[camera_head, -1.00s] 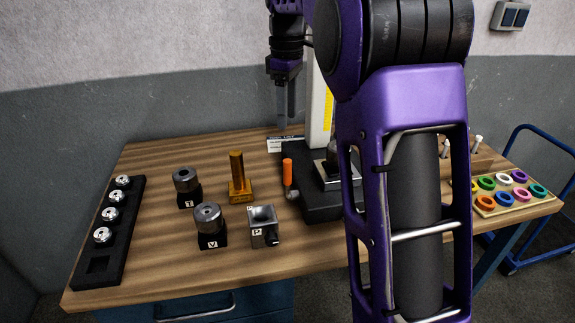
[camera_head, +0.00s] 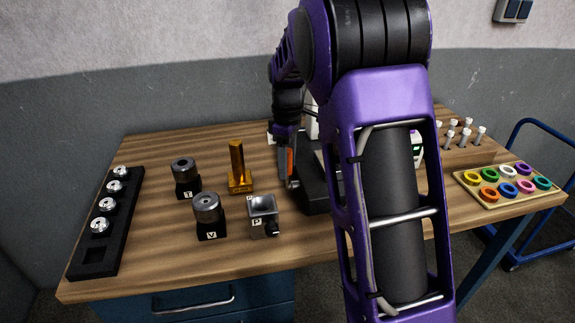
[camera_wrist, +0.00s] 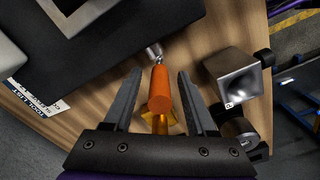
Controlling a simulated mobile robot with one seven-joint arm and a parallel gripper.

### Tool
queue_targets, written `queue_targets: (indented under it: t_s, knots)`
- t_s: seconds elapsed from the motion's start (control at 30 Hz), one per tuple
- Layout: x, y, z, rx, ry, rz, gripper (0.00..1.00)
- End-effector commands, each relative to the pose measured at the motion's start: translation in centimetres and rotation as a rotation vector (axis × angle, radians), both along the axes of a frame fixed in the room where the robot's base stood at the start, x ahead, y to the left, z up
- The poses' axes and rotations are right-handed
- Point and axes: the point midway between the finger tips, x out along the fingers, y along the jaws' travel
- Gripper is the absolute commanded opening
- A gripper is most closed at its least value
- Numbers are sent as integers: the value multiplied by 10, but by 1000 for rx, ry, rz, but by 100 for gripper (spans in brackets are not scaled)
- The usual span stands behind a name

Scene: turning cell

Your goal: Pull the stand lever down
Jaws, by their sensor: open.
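The stand lever has an orange handle (camera_wrist: 160,90) on a short metal shaft. In the wrist view the handle lies between the two open fingers of my gripper (camera_wrist: 158,92), with a gap on each side. In the head view a strip of the orange handle (camera_head: 290,161) shows beside my gripper (camera_head: 287,170), which is down at lever height. The black stand base (camera_head: 314,193) is just right of it, and my arm hides most of the stand.
A brass post (camera_head: 238,172), a grey block marked P (camera_head: 263,210) and two dark cylinders (camera_head: 207,211) stand left of the lever. A black rack (camera_head: 93,250) lies at far left. A tray of coloured rings (camera_head: 505,201) is at right.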

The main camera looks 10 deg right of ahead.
Motion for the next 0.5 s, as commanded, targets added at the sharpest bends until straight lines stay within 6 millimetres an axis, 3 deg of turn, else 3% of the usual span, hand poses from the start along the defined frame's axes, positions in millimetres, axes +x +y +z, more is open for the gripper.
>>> queue_targets:
  t_s: [0.33,0.5]
  knots:
    - [0,0,-4,0,-1,0,57]
    - [0,0,-4,0,-1,0,26]
